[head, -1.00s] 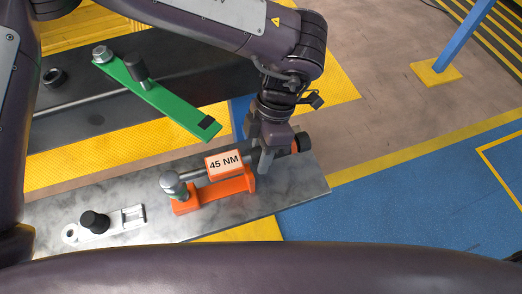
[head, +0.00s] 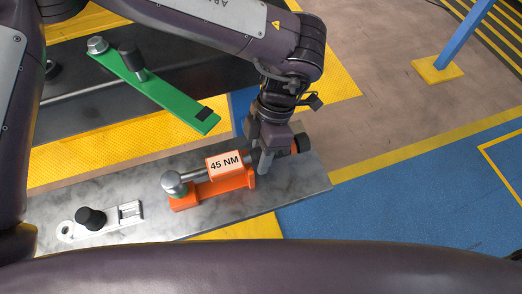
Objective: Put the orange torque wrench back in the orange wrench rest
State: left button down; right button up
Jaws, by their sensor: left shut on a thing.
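The orange torque wrench (head: 224,162) with its "45 NM" label lies along the orange wrench rest (head: 212,192) on the grey metal shelf. Its metal head (head: 173,184) is at the rest's left end. Its dark grip end sticks out to the right past my fingers. My left gripper (head: 264,160) is shut on the wrench's handle just right of the label, at the right end of the rest. The wrench sits low over the rest; I cannot tell whether it bears fully on it. My right gripper is not in view.
A green wrench (head: 155,90) lies slanted above a dark beam behind the shelf (head: 290,190). A white holder with a black knob (head: 92,218) is at the shelf's left. A blue post on a yellow base (head: 440,68) stands at the upper right.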

pick_arm(q)
jog(key=shift+f+b, duration=0.9)
jog(key=shift+f, duration=0.35)
dwell(0.4)
jog(key=c, duration=0.9)
grip_release()
jog(key=shift+c, duration=0.2)
jog(key=shift+p+v, duration=2.45)
jog(key=shift+v, duration=1.05)
